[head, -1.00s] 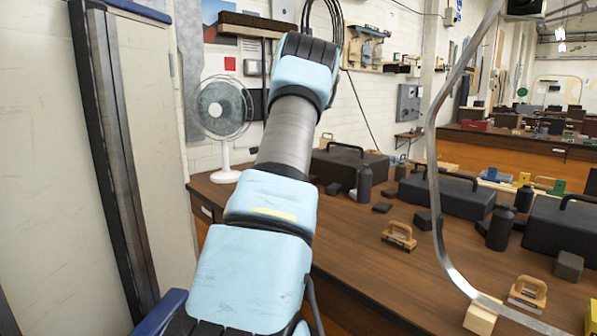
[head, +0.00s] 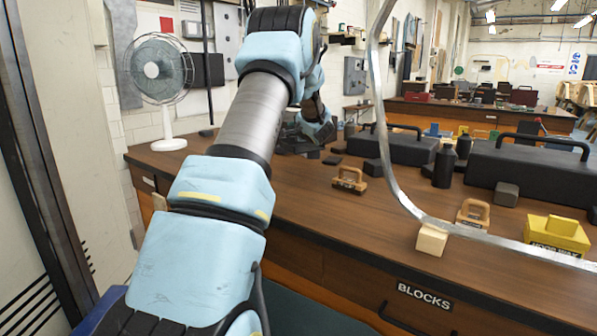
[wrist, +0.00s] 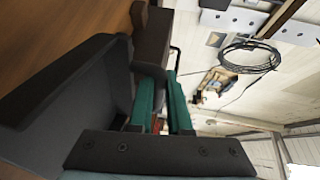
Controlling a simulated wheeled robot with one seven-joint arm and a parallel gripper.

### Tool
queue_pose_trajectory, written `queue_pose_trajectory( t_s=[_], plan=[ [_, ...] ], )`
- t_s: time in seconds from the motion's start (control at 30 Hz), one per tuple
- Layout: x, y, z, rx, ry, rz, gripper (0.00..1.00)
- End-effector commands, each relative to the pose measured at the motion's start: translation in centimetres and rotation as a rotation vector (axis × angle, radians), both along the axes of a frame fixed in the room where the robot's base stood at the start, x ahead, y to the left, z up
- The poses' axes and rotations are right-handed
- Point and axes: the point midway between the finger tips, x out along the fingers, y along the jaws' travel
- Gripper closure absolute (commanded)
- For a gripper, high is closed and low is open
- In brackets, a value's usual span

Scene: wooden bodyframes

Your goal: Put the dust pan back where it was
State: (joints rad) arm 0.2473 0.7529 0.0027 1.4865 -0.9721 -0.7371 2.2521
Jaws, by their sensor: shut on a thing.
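A dark grey, scoop-shaped thing, which looks like the dust pan (wrist: 65,95), fills the left of the wrist view beside my fingers. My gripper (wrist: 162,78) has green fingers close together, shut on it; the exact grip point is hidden. In the head view my arm reaches over the far left part of the wooden bench (head: 300,205). My wrist is low there, and a dark shape beside it, likely the dust pan (head: 290,140), shows partly behind the arm.
A fan (head: 160,70) stands at the bench's left end. Black toolboxes (head: 400,147), wooden-handled blocks (head: 350,180) and a yellow block (head: 557,235) sit on the bench. A curved metal strip (head: 382,130) rises on the right. The near left bench top is clear.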

Motion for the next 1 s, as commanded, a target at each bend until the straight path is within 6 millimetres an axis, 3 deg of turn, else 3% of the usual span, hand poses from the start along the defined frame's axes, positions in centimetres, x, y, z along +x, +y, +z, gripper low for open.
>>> queue_pose_trajectory(
  t_s=[0.2,0.43,0.6,0.97,1.0],
  plan=[
    [0.0,0.2,-4.0,0.001,0.003,0.002,1.0],
    [0.0,0.1,-5.8,0.002,0.002,0.001,1.0],
    [0.0,0.2,-8.2,0.002,0.004,0.0,1.0],
    [0.0,0.1,-8.8,0.001,-0.001,0.0,1.0],
    [0.0,0.1,-9.0,0.001,0.0,0.0,0.83]
  ],
)
